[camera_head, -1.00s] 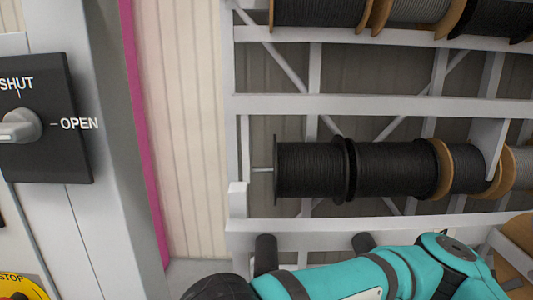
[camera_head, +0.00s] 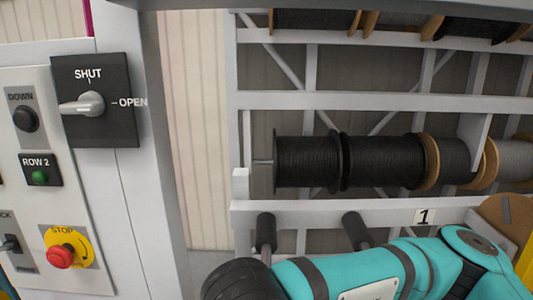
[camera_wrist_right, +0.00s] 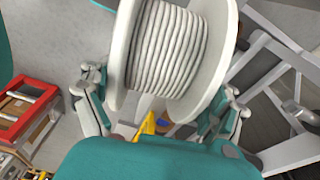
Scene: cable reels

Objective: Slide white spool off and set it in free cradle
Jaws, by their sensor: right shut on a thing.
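The white spool (camera_wrist_right: 170,45), wound with white cable between two white flanges, fills the upper middle of the right wrist view. My right gripper (camera_wrist_right: 163,92) has a finger on each side of it and is shut on it. In the head view my teal arm crosses the bottom right; the gripper and white spool do not show there. Two black pegs (camera_head: 266,232) (camera_head: 357,230) stick out from the lower rail of the rack, with nothing seen resting on them; I cannot tell whether they are the free cradle. My left gripper is not in view.
The rack (camera_head: 330,212) holds black reels (camera_head: 307,162) on its middle bar and more reels above. A label 1 (camera_head: 424,217) marks the lower rail. At left a control panel carries a SHUT/OPEN switch (camera_head: 88,104) and red stop button (camera_head: 62,256). A red-framed crate (camera_wrist_right: 22,105) stands below.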

